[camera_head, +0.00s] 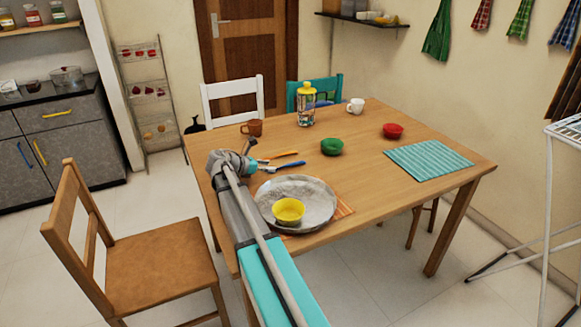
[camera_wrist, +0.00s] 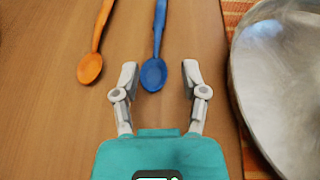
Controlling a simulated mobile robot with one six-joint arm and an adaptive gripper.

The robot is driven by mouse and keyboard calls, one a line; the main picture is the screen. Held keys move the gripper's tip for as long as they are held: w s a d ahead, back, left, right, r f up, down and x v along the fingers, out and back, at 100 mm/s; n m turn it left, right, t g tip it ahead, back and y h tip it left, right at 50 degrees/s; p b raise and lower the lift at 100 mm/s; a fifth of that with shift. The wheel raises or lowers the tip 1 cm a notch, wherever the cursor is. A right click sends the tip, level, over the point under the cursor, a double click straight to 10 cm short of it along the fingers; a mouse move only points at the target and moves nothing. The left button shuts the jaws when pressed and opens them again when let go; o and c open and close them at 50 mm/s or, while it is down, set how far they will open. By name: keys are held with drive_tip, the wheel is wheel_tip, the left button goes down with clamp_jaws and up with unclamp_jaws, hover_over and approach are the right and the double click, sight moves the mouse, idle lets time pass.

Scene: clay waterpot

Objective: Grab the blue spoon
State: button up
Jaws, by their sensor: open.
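The blue spoon (camera_wrist: 154,73) lies on the wooden table, its bowl toward my gripper and its handle pointing away in the wrist view. Its bowl sits between the fingertips of my gripper (camera_wrist: 159,75), nearer the left finger. My gripper is open and empty. In the head view the blue spoon (camera_head: 288,164) shows near the left part of the table, with my gripper (camera_head: 254,163) at its left end. How high the fingers are above the table is hard to tell.
An orange spoon (camera_wrist: 91,65) lies left of the blue one. A large grey plate (camera_head: 318,197) with a yellow bowl (camera_head: 288,210) is close on the right, over an orange striped mat (camera_wrist: 233,12). A green bowl (camera_head: 332,147), brown mug (camera_head: 252,128) and bottle (camera_head: 306,107) stand farther back.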

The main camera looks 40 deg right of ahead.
sight(279, 168)
drive_tip(key=x, duration=0.1)
drive_tip(key=b+x, duration=0.1)
drive_tip(key=x, duration=0.1)
drive_tip(key=shift+w+d+f, duration=0.15)
drive_tip(key=shift+w+f, duration=0.05)
drive_tip(key=shift+f, duration=0.1)
drive_tip(key=shift+b+x, duration=0.5)
drive_tip(key=shift+x, duration=0.35)
drive_tip(key=shift+r, duration=0.15)
clamp_jaws()
